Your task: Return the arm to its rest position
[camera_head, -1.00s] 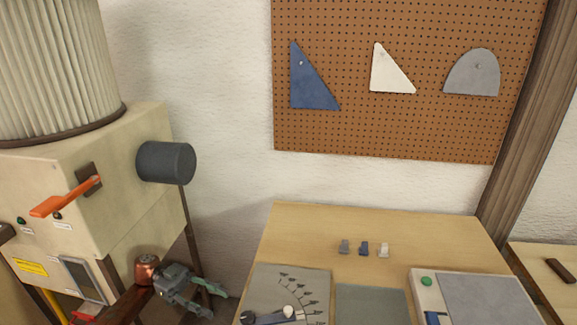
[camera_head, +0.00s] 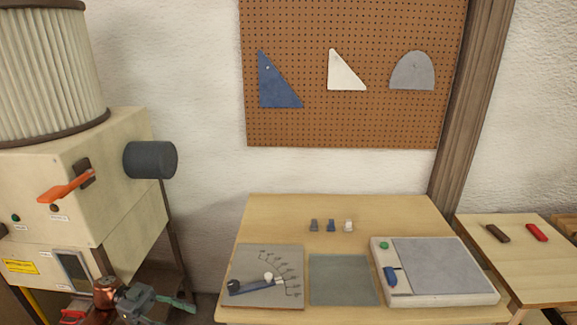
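My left arm comes in at the bottom left with a copper-coloured wrist joint. My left gripper (camera_head: 168,310) is at the bottom edge, left of the wooden table (camera_head: 215,211) and in front of the cream machine (camera_head: 110,215). Its greenish upper finger points right and stands apart from the lower finger, with nothing seen between them. The lower part is near the picture's edge. My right gripper is not in view.
The table carries a grey angle-gauge board (camera_head: 262,262), a grey mat (camera_head: 343,280), a white-framed pad (camera_head: 445,265) and small blocks (camera_head: 331,225). An orange lever (camera_head: 65,188) and dark cylinder (camera_head: 150,160) stick out from the machine. A side table (camera_head: 525,270) stands at right.

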